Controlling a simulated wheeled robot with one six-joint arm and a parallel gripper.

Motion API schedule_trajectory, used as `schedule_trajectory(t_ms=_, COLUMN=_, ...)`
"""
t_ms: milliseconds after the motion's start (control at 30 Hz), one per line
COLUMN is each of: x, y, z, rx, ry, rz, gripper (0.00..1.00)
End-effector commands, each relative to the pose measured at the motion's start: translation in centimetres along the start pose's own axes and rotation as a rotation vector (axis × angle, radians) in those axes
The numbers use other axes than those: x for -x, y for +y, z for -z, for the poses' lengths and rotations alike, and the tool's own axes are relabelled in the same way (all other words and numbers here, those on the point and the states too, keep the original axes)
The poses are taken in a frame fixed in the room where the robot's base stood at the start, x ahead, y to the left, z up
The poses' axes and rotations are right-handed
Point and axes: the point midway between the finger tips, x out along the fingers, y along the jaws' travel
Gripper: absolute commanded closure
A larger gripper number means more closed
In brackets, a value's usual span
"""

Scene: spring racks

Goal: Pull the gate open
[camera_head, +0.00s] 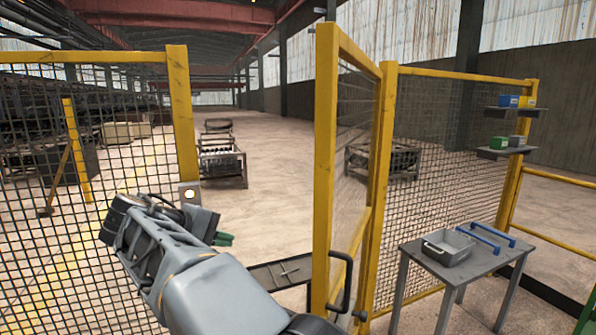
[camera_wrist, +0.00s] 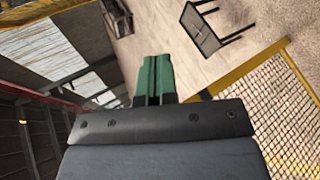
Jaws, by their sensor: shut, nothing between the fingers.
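The gate (camera_head: 323,165) is a yellow-framed mesh panel in the head view, right of centre. It stands swung out at an angle from the fence, leaving a wide opening to its left. A black handle (camera_head: 341,285) sits low on its frame. My gripper (camera_head: 224,239) has green fingers and is in the opening, left of the gate and apart from its handle. In the wrist view the green fingers (camera_wrist: 154,78) are together with nothing between them. The fence post with a latch plate (camera_head: 189,194) stands left of my gripper.
A grey table (camera_head: 468,256) with a grey tray (camera_head: 448,247) and blue-handled items stands at the right. Mesh fence panels flank the opening. Shelves (camera_head: 510,150) with small boxes hang at the far right. A low dark frame (camera_head: 281,272) lies beyond my arm. Open floor stretches behind the opening.

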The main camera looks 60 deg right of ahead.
Motion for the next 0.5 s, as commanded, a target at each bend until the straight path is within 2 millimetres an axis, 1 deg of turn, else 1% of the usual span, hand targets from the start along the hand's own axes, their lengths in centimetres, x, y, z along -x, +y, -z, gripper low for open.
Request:
schedule_trajectory(t_ms=33, x=-0.1, y=2.7, z=0.3, rx=-0.023, ry=-0.077, rz=-0.092, gripper=1.0)
schedule_trajectory(t_ms=100, x=0.3, y=6.0, z=0.1, rx=-0.064, ry=-0.181, rz=-0.214, gripper=1.0)
schedule_trajectory(t_ms=200, x=1.2, y=9.5, z=-0.3, rx=-0.125, ry=-0.308, rz=-0.351, gripper=1.0)
schedule_trajectory(t_ms=300, x=2.0, y=11.6, z=-0.7, rx=-0.177, ry=-0.398, rz=-0.444, gripper=1.0)
schedule_trajectory(t_ms=400, x=2.5, y=12.8, z=-1.0, rx=-0.211, ry=-0.454, rz=-0.499, gripper=1.0)
schedule_trajectory(t_ms=500, x=2.3, y=13.7, z=-1.6, rx=-0.229, ry=-0.479, rz=-0.523, gripper=1.0)
